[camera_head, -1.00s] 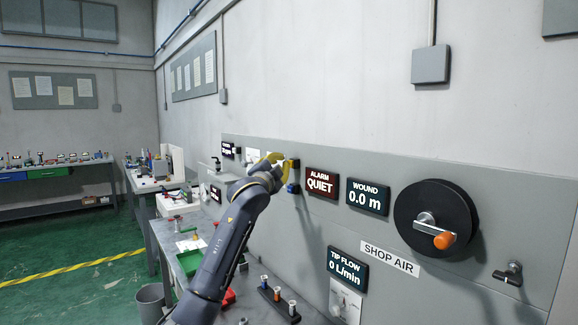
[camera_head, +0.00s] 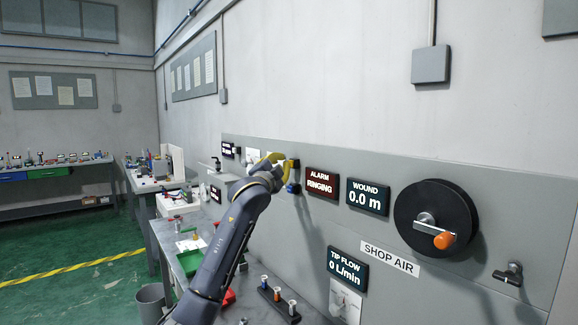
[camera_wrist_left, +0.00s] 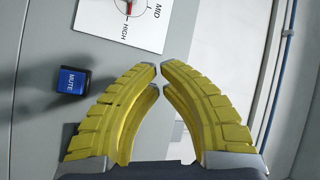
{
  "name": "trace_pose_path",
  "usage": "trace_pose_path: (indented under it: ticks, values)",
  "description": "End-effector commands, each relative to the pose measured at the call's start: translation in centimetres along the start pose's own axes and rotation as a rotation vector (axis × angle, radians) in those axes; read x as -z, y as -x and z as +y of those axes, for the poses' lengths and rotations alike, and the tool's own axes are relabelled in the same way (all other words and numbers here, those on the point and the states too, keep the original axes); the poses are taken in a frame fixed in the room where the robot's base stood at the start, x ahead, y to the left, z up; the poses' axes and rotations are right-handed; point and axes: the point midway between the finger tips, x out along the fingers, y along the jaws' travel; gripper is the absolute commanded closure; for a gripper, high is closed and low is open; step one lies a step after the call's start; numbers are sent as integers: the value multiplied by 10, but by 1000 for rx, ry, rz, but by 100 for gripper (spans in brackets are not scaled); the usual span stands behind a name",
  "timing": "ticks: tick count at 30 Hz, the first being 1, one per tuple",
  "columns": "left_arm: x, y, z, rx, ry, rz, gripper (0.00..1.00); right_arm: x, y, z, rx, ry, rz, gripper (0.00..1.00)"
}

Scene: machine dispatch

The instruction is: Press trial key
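My left gripper (camera_head: 277,158) reaches the grey wall panel from the left in the head view. In the left wrist view its yellow fingers (camera_wrist_left: 160,68) curve together, their tips almost meeting with nothing seen between them. No key labelled trial can be made out; the fingers cover part of the panel. A blue MUTE button (camera_wrist_left: 72,80) sits left of the fingers in the wrist view. The alarm display (camera_head: 321,184) reads RINGING. My right gripper is not in view.
A white dial card (camera_wrist_left: 125,20) marked MID and HIGH is above the fingertips in the wrist view. Right of the alarm display are the WOUND display (camera_head: 367,197) and a black reel (camera_head: 455,205) with an orange knob. A bench (camera_head: 190,262) stands below the arm.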

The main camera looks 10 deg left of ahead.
Motion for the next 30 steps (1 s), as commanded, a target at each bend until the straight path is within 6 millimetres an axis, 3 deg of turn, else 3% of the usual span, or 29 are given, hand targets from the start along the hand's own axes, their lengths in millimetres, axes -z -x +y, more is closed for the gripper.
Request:
trace_pose_path:
  ticks: [23,30]
  values:
    - [-8,15,-8,0,0,0,100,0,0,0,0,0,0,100]
    - [-16,29,-16,1,0,0,100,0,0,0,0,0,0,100]
